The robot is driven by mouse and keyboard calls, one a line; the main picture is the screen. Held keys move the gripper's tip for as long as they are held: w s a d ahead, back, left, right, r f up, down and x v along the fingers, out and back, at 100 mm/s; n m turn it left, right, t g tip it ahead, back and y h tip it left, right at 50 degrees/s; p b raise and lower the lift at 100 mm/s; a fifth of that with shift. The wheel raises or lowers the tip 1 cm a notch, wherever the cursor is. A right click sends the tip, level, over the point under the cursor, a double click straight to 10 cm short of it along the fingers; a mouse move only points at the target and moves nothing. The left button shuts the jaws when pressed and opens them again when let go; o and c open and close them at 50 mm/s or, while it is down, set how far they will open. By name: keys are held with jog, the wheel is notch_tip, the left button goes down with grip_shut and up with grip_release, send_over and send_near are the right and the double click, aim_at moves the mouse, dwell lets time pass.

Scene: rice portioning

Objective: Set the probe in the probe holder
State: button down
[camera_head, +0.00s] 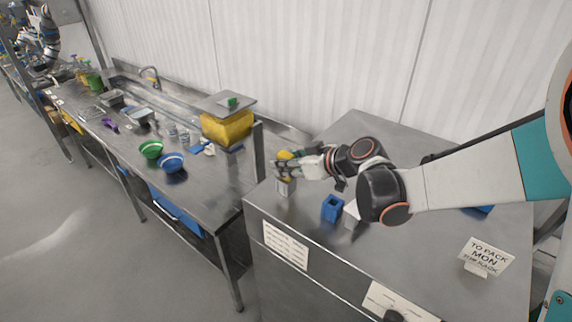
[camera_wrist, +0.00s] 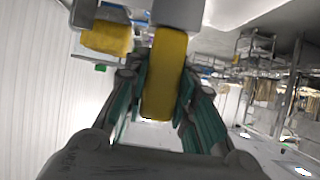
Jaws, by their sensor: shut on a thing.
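My gripper (camera_head: 284,168) is shut on a yellow-bodied thing, which I take to be the probe (camera_head: 286,155). In the wrist view the probe (camera_wrist: 165,75) stands between the green-padded fingers (camera_wrist: 163,100). Its lower end is hidden in the head view. A small pale container (camera_head: 287,188) stands directly below the gripper; I cannot tell whether the probe reaches into it. A blue square block with an opening in its top (camera_head: 332,208), likely the probe holder, stands to the right of the gripper on the steel counter (camera_head: 405,255), apart from it.
A white box (camera_head: 352,214) stands right of the blue block, close to my arm. A sign (camera_head: 486,256) stands at the counter's right front. On the left bench are green (camera_head: 151,149) and blue (camera_head: 171,162) bowls and a yellow bin (camera_head: 227,127) under a raised plate.

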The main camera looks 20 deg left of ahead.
jog(key=shift+f, duration=0.1)
jog(key=c, duration=0.8)
grip_release()
jog(key=shift+o, duration=0.2)
jog(key=shift+r+p, duration=2.4)
jog(key=shift+r, duration=1.65)
jog(key=shift+f, duration=0.1)
